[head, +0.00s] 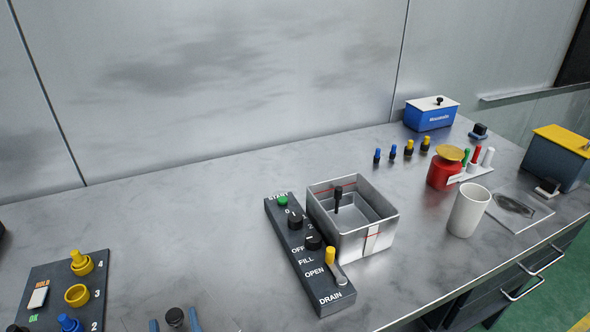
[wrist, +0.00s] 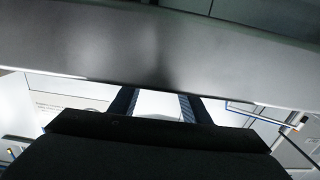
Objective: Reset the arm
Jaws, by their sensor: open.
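My gripper (wrist: 158,103) shows in the wrist view as two dark fingers with blue ribbed inner faces. They stand apart, with a bright pale surface showing between them and nothing held. A wide grey surface crosses the upper part of that view, and my dark gripper body fills the lower middle. I cannot make out my arm or gripper for sure in the head view.
On the grey bench (head: 150,215) are a control panel (head: 310,262), an open metal tank (head: 385,236), a white cup (head: 468,212), a red pot (head: 440,174) and a numbered spindle board (head: 55,290). Small coloured pegs stand behind. The bench's left middle is clear.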

